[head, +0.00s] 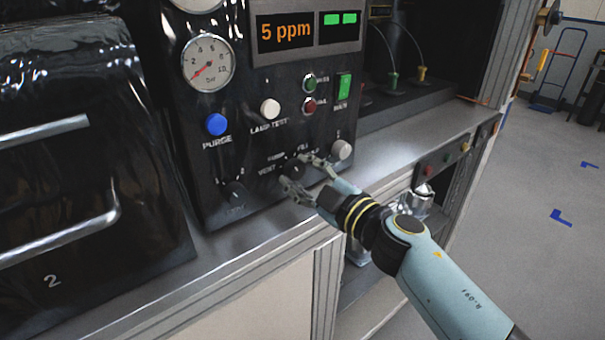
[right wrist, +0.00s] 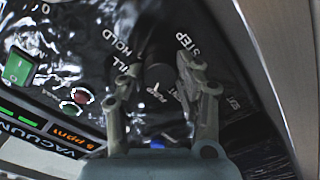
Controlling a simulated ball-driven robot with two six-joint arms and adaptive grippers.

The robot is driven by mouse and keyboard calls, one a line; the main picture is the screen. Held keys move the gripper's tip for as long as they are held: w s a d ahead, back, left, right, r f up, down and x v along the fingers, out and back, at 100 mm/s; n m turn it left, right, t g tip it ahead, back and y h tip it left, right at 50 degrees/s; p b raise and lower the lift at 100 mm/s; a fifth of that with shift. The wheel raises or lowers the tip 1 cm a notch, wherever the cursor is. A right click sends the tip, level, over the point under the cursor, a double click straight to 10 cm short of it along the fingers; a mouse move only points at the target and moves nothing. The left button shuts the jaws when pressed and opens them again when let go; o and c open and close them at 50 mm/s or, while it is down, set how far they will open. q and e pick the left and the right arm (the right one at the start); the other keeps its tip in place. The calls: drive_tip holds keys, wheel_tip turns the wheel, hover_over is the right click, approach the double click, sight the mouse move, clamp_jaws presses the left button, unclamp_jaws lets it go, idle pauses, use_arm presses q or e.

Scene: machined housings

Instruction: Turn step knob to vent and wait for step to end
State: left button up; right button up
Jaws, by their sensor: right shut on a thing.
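The step knob (head: 291,169) is a dark round knob low on the black control panel (head: 255,95), with labels such as VENT, FILL and HOLD around it. My right gripper (head: 298,172) reaches in from the lower right and is shut on the knob, one finger on each side. In the right wrist view the dark knob (right wrist: 158,76) sits between the two fingers of the right gripper (right wrist: 160,80), near the printed words STEP and HOLD. Its pointer is too dark to read. My left gripper is out of view.
The display (head: 284,31) reads 5 ppm, beside two lit green bars (head: 340,19). A dial gauge (head: 208,63), a blue PURGE button (head: 216,124), another dark knob (head: 234,194) and a light grey knob (head: 341,149) are nearby.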

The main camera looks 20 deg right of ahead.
drive_tip(key=n, duration=0.4)
drive_tip(key=shift+n, duration=1.9)
drive_tip(key=o, duration=1.1)
drive_tip(key=shift+o, duration=0.2)
drive_tip(key=shift+s+d, duration=0.1)
drive_tip(key=shift+s, duration=0.1)
drive_tip(key=v, duration=1.1)
drive_tip(key=shift+s, duration=0.3)
